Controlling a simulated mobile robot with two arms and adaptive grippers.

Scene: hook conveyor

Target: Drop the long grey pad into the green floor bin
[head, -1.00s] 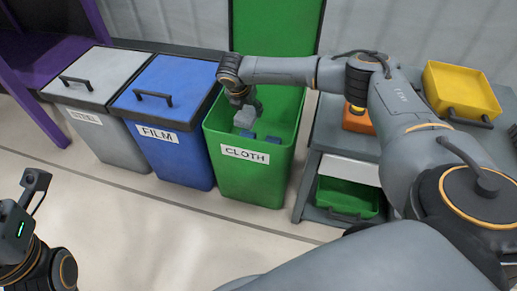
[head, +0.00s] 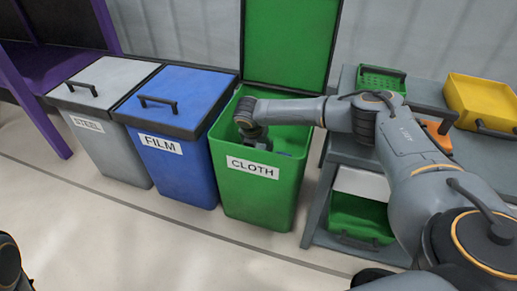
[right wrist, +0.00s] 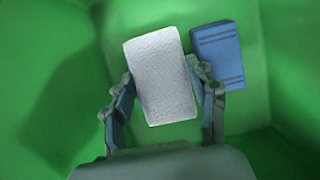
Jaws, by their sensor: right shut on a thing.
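The green floor bin (head: 262,196), labelled CLOTH, stands with its lid (head: 290,45) open upright behind it. My right gripper (head: 256,140) reaches down inside the bin's mouth. In the right wrist view my right gripper (right wrist: 166,100) is shut on the light grey, textured long pad (right wrist: 160,70), one finger on each long side. The bin's green walls surround the pad there. In the head view the pad is hidden by the wrist and the bin's front wall. My left gripper is out of view.
A blue pad (right wrist: 217,55) lies in the bin, right of the grey pad. A closed blue FILM bin (head: 170,165) and a closed grey STEEL bin (head: 105,145) stand to the left. A grey shelf cart (head: 317,215) with green, yellow and orange containers stands to the right.

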